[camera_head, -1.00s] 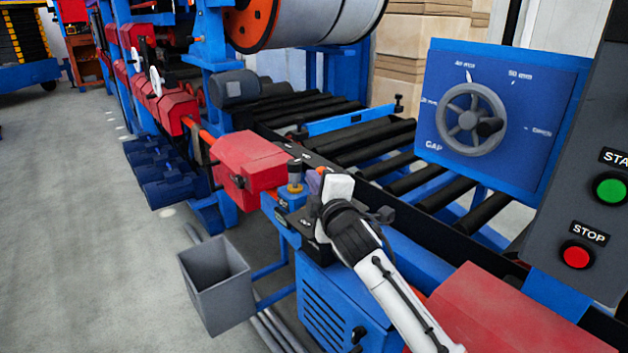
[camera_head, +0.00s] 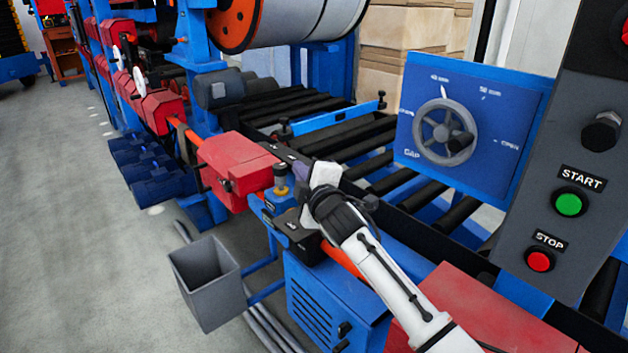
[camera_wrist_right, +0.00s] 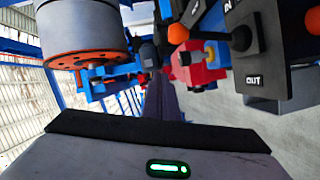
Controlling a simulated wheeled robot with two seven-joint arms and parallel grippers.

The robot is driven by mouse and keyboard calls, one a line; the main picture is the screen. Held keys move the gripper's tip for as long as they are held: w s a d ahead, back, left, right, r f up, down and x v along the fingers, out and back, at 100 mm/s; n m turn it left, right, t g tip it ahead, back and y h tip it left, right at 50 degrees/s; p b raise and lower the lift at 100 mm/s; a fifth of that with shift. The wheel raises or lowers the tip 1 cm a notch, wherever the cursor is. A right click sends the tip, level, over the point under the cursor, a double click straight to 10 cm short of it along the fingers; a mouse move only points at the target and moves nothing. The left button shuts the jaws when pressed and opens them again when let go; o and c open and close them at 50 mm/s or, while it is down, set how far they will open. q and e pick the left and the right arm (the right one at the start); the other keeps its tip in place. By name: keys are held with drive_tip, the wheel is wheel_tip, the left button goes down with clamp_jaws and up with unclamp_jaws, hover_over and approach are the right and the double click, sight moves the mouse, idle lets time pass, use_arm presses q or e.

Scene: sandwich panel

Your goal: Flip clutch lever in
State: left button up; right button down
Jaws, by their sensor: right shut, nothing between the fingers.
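The black clutch box (camera_head: 296,232) sits on the blue machine frame in the head view, just left of and below my right gripper (camera_head: 322,174). In the right wrist view the box (camera_wrist_right: 270,45) carries "IN" and "OUT" labels. Which end the lever leans to is hard to tell. My right gripper is shut and empty, beside and above the box, apparently apart from the lever. Its wrist hides part of the area in the head view. My left gripper is out of view.
A yellow-and-blue fitting (camera_head: 281,182) and a red housing (camera_head: 238,170) stand close by the gripper. Rollers (camera_head: 350,145) lie behind. The gap panel (camera_head: 480,120) and the start/stop panel (camera_head: 560,180) rise at right. A grey bin (camera_head: 207,285) hangs in front; the floor at left is clear.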

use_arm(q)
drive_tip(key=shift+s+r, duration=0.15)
use_arm(e)
drive_tip(key=r+v, duration=0.1)
drive_tip(key=v, duration=0.9)
drive_tip(key=shift+d, duration=0.2)
drive_tip(key=shift+w, duration=0.1)
